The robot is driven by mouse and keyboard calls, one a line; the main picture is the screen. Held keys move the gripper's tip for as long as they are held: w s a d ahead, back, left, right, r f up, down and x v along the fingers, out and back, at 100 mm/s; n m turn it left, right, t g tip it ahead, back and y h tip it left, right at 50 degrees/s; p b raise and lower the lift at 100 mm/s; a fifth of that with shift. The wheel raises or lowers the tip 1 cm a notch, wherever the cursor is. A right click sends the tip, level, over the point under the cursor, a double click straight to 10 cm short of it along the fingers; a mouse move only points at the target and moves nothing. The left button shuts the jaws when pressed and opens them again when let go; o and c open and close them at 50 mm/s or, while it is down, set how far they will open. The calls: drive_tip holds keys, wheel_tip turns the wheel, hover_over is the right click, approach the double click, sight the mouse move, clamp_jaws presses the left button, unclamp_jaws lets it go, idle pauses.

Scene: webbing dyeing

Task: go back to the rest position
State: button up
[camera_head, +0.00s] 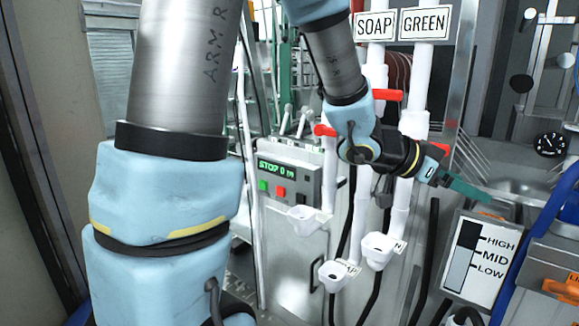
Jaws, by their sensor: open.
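My arm comes down from the top of the head view and bends toward the right. My gripper (487,202) is at its end, right of the white pipes and above the level card, pointing right and slightly down. Its greenish fingers are open, and I see nothing held between them. They are small and seen from the side, so the gap is hard to make out.
White pipes with red handles (388,95) stand close behind my arm under the SOAP (375,25) and GREEN (424,23) signs. A control box (289,180) reads STOP. White funnels (377,250) are below. A HIGH/MID/LOW card (477,262) stands beneath my gripper.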

drive_tip(key=w+a+f+n+t+y, duration=0.35)
drive_tip(key=w+a, duration=0.35)
drive_tip(key=a, duration=0.4)
drive_tip(key=w+a+f+n+t+y, duration=0.35)
drive_tip(key=w+a+n+y, duration=0.2)
drive_tip(key=a, duration=0.45)
drive_tip(key=s+a+f+n+g+y, duration=0.2)
drive_tip(key=s+a, duration=0.3)
drive_tip(key=a, duration=0.3)
drive_tip(key=s+a+f+n+g+y, duration=0.2)
drive_tip(key=s+a+f+n+g, duration=0.2)
drive_tip(key=a, duration=0.5)
drive_tip(key=shift+s+n+g, duration=0.3)
drive_tip(key=shift+s+n, duration=0.2)
drive_tip(key=shift+s, duration=0.05)
